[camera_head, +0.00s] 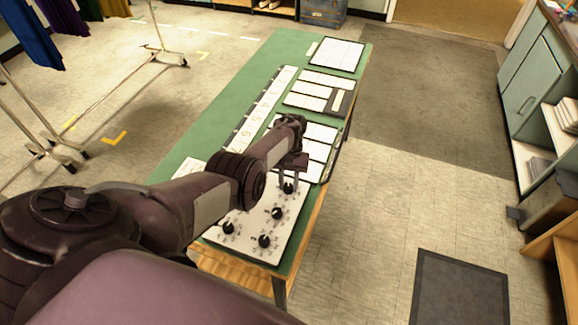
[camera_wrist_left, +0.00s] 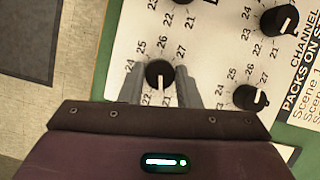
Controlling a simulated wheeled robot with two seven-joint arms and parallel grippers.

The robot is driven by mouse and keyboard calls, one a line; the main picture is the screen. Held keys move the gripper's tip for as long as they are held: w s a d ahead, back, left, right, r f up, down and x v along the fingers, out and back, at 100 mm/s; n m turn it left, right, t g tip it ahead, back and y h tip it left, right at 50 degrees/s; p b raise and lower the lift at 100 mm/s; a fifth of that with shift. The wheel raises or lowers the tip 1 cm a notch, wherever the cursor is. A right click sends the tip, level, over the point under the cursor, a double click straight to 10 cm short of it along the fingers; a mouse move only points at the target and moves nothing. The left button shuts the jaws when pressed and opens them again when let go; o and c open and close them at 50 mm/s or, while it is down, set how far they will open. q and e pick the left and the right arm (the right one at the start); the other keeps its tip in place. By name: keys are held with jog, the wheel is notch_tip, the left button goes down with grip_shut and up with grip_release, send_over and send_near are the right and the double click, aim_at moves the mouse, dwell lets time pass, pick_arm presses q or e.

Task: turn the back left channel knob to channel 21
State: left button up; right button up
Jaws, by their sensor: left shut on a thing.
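The white control panel (camera_head: 250,215) lies at the near end of the green table and carries several black knobs. My left gripper (camera_head: 290,180) reaches down onto the knob (camera_head: 288,188) farthest from the head camera. In the left wrist view, the fingers of my left gripper (camera_wrist_left: 160,90) stand on both sides of this knob (camera_wrist_left: 159,73), shut on it. Its white pointer line faces down in that view, toward the gap between the 22 and 21 marks. The fingers hide part of the dial. My right gripper is not in view.
Other knobs stand close by in the wrist view: one at upper right (camera_wrist_left: 279,19) and one at right (camera_wrist_left: 250,97). In the head view, a numbered strip (camera_head: 262,105) and white sheets (camera_head: 337,54) lie on the green table (camera_head: 215,125).

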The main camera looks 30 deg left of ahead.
pick_arm(q)
jog(key=shift+n+h, duration=0.4)
jog(key=shift+n, duration=0.8)
jog(key=shift+t, duration=0.3)
jog(key=o, duration=1)
jog(key=p+v, duration=0.2)
jog(key=v, duration=0.5)
jog(key=shift+w+a+r+p, duration=0.1)
jog(key=shift+w+r+p, duration=0.05)
jog(key=shift+r+p, duration=0.25)
jog(key=shift+f, duration=0.15)
